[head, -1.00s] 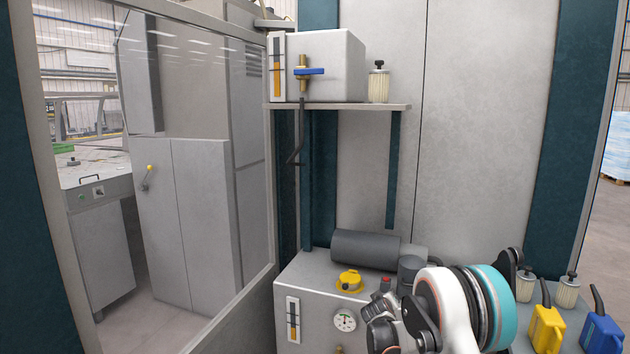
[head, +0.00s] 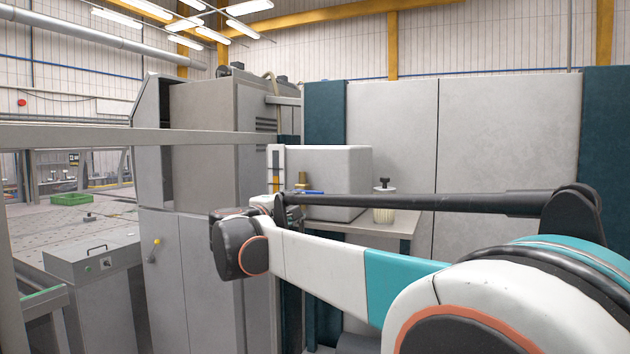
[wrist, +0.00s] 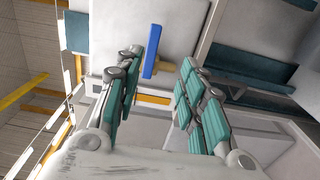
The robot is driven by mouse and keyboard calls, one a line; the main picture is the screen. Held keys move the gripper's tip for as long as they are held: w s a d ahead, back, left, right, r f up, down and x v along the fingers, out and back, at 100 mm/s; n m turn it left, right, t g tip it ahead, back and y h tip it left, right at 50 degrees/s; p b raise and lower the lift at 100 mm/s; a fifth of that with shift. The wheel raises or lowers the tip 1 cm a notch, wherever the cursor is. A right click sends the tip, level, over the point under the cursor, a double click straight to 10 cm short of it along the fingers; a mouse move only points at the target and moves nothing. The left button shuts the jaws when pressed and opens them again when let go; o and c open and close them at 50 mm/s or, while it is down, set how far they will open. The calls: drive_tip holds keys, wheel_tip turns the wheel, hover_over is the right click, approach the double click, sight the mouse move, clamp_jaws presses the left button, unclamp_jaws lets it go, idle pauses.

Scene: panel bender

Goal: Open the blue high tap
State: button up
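The blue high tap has a flat blue lever (wrist: 151,50) on a brass body (wrist: 163,67), on the front of a grey tank (wrist: 193,20). In the head view only a sliver of the blue lever (head: 310,192) shows behind my arm, with the tank (head: 335,165) on a shelf. My gripper (wrist: 160,60) is open, its teal-padded fingers apart. In the wrist view the lever appears in the gap between the fingertips, nearer the left finger. I cannot tell the remaining depth, and no contact shows. In the head view my gripper is hidden by the arm.
An orange level gauge (wrist: 153,99) is beside the tap on the tank front. A filter jar (head: 384,205) stands on the shelf (head: 400,224) right of the tank. A grey cabinet (head: 205,260) and a horizontal frame rail (head: 90,135) are to the left.

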sight(312, 195)
drive_tip(key=p+x, duration=0.1)
drive_tip(key=x, duration=0.3)
drive_tip(key=r+p+x, duration=0.1)
drive_tip(key=x, duration=0.4)
drive_tip(key=p+x, duration=0.1)
drive_tip(key=x, duration=0.3)
drive_tip(key=shift+w+r, duration=0.15)
drive_tip(key=shift+w, duration=0.05)
clamp_jaws()
